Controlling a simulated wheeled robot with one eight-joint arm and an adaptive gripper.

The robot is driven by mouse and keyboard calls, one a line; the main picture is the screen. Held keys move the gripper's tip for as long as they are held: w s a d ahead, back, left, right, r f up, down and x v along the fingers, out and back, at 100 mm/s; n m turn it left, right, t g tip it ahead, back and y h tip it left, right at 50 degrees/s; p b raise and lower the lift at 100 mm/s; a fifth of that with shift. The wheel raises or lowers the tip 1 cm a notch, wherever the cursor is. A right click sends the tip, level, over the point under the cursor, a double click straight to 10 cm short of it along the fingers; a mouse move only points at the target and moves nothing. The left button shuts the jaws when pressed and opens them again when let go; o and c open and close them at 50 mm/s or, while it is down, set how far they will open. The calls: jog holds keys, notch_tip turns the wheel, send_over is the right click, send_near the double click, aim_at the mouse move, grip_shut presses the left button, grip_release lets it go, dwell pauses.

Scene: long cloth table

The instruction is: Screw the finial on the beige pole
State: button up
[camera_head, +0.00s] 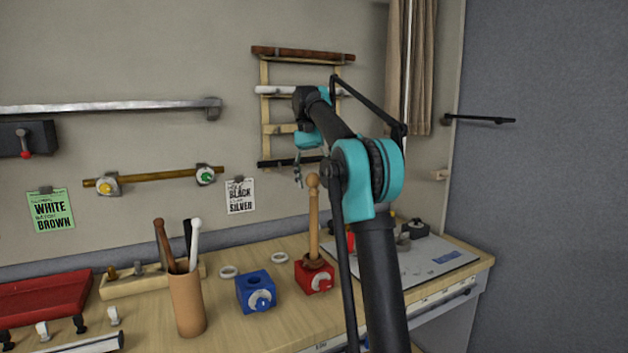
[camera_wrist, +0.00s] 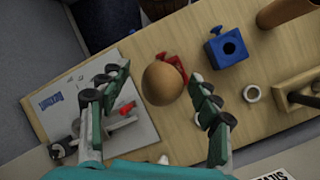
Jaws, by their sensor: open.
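The beige pole (camera_head: 314,225) stands upright in a red clamp block (camera_head: 314,278) on the table. A round wooden finial (camera_head: 313,181) sits on its top end; how tightly it sits cannot be told. In the wrist view the finial (camera_wrist: 163,83) shows as a brown ball between the spread fingers, hiding the pole beneath it. My gripper (camera_head: 298,178) is open and points down near the finial in the head view. No finger clearly touches the ball. The red block (camera_wrist: 172,58) is partly hidden behind the ball in the wrist view.
A blue block (camera_head: 255,292) with a hole stands left of the red one, with white rings nearby. A brown cup (camera_head: 187,300) holds several rods. A red tray (camera_head: 45,297) lies at left. A wall rack (camera_head: 300,110) hangs behind my arm. A grey board (camera_head: 430,262) lies at right.

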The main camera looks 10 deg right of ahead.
jog(key=n+h, duration=0.1)
jog(key=n, duration=0.1)
jog(key=shift+a+n, duration=0.1)
jog(key=shift+n, duration=0.3)
jog(key=n+h, duration=0.1)
jog(key=n, duration=0.1)
jog(key=n+t+h, duration=0.1)
jog(key=n, duration=0.2)
jog(key=shift+t, duration=0.3)
jog(key=n+t, duration=0.1)
jog(key=n, duration=0.2)
jog(key=n+t+h, duration=0.1)
jog(key=n, duration=0.3)
jog(key=shift+t, duration=0.3)
jog(key=shift+c, duration=0.5)
